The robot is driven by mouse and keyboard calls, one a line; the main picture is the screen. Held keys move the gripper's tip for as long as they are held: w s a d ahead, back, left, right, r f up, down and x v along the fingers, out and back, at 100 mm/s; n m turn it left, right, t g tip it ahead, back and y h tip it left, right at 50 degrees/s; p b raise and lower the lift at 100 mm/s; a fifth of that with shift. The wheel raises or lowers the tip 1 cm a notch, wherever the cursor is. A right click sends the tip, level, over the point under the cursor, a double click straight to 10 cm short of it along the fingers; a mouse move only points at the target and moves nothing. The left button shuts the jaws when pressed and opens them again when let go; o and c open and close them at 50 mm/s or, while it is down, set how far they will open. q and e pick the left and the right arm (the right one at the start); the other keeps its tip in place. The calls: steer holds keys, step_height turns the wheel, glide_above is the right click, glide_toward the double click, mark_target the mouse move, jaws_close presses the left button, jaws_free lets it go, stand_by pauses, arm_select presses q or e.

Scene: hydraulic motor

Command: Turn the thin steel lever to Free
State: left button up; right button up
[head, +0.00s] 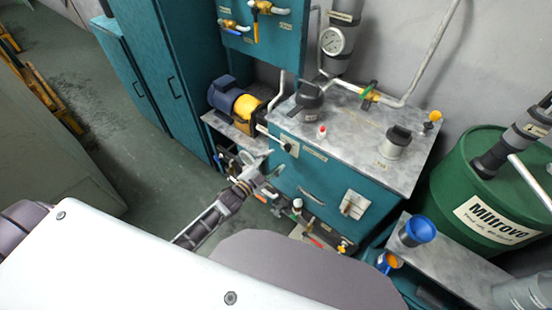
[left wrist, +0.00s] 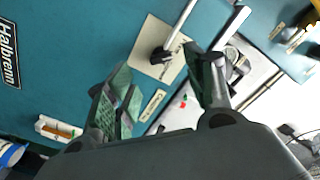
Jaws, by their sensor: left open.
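The thin steel lever (head: 270,134) sticks out to the left from a dark hub on a pale plate, high on the front of the teal cabinet. In the left wrist view the lever (left wrist: 180,24) slants up and right from its black hub on the cream plate (left wrist: 146,47). My left gripper (head: 261,173) is just below and left of the lever in the head view. It is open and empty; in the left wrist view its two fingers (left wrist: 158,75) stand apart below the hub. I cannot read the plate's markings. My right gripper is not in view.
A green drum (head: 480,205) stands at right.

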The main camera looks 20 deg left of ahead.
arm_select(q)
steer(key=shift+v, duration=2.25)
steer(key=shift+f, duration=0.1)
